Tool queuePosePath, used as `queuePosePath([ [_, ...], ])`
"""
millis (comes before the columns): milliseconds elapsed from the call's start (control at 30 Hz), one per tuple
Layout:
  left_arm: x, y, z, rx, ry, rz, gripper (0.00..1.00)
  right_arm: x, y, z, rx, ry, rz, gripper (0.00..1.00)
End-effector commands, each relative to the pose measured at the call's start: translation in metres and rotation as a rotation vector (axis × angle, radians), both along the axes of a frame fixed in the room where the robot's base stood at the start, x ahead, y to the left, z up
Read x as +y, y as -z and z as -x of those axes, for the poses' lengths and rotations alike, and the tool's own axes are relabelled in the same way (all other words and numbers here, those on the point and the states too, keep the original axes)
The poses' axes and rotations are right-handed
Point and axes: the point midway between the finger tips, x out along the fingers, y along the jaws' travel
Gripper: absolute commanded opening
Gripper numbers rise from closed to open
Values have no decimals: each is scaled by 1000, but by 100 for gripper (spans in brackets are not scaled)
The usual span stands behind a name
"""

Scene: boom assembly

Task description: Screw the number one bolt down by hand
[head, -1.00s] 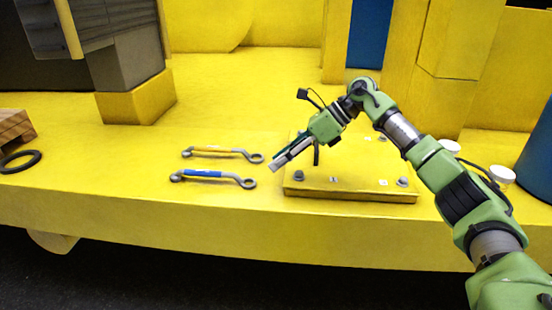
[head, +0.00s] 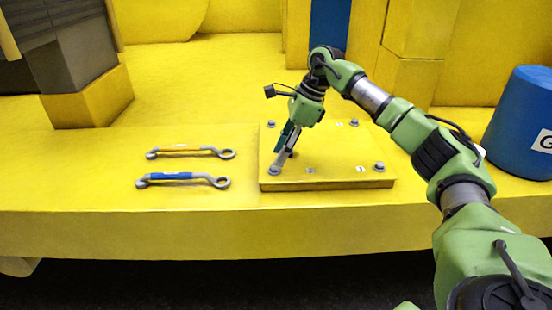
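A yellow raised plate (head: 325,150) lies on the yellow deck, with a grey bolt near each corner. The front-left bolt (head: 274,170) stands beside a small white label (head: 310,170) that is too small to read for certain. My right gripper (head: 279,163) points down and to the left, its fingertips at the front-left bolt. The fingers overlap in this view, so I cannot tell whether they grip the bolt or are only next to it. My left gripper is not in view.
Other bolts stand at the front right (head: 379,167), back left (head: 271,124) and back right (head: 354,122). A yellow-handled wrench (head: 185,151) and a blue-handled wrench (head: 175,177) lie to the left. A blue barrel (head: 520,115) stands at right. The deck's front edge is close.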

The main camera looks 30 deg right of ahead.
Motion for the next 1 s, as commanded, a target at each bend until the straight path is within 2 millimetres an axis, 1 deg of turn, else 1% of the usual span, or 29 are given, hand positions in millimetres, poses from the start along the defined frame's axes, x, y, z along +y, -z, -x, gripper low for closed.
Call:
queuePosePath([
  [33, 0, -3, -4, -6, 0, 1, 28, 3, 8, -1, 4, -2, 0, 33],
  [100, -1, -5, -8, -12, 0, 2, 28, 6, 16, -3, 2, -1, 0, 33],
  [233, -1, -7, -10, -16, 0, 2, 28, 10, 27, -6, 0, 0, -1, 33],
  [400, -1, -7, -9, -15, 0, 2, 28, 12, 33, -7, -1, 0, -1, 33],
  [600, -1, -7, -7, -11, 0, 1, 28, 12, 33, -7, -1, 0, -1, 33],
  [667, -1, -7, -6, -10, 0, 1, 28, 12, 33, -7, -1, 0, -1, 18],
  [700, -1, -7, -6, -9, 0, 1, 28, 12, 33, -7, -1, 0, -1, 7],
  [733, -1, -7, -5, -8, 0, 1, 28, 12, 32, -7, -1, 0, -1, 0],
  [1000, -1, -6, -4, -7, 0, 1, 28, 12, 32, -7, -1, 8, -1, 0],
])
